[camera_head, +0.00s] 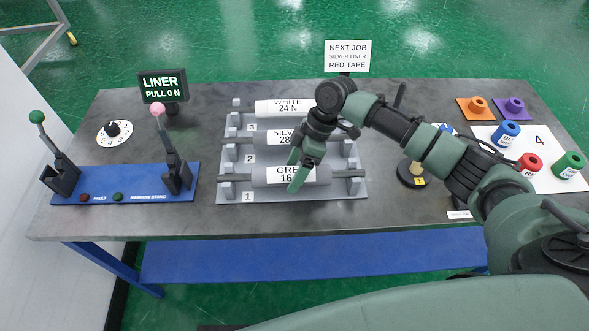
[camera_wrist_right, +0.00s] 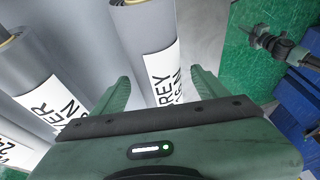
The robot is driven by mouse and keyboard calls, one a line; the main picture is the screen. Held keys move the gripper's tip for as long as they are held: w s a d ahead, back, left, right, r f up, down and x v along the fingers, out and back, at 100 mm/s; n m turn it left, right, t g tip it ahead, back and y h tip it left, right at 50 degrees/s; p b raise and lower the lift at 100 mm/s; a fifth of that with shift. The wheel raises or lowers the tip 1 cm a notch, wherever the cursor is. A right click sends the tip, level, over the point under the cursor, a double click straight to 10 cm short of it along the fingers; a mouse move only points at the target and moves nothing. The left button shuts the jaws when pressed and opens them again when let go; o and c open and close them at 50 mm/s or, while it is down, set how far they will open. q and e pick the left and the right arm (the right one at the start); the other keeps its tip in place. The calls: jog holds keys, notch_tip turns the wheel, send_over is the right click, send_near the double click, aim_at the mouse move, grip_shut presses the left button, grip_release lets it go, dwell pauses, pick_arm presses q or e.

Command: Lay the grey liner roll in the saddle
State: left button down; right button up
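The grey liner roll (camera_head: 262,176), labelled "GREY", lies on its rod in row 1 of the rack (camera_head: 210,195), nearest the table's front edge. My right gripper (camera_head: 296,173) is over the roll. In the right wrist view the grey roll (camera_wrist_right: 146,35) runs between the two fingers, which look open with a small gap beside it; contact cannot be told. The saddle is a blue-based stand (camera_head: 140,183) marked "NARROW STAND" at the left. Its two black uprights (camera_head: 62,179) stand apart and empty, with raised levers bearing green and pink knobs.
Silver (camera_head: 272,138) and white (camera_head: 272,107) rolls lie in rows 2 and 3 behind. Coloured tape rolls (camera_head: 505,132) are at the right. The table between stand and rack is clear.

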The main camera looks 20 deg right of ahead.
jog(key=shift+f, duration=0.1)
jog(key=shift+d+r, duration=0.15)
jog(key=shift+r, duration=0.05)
jog(key=b+v, duration=0.2)
jog(key=v, duration=0.5)
jog(key=shift+r, duration=0.3)
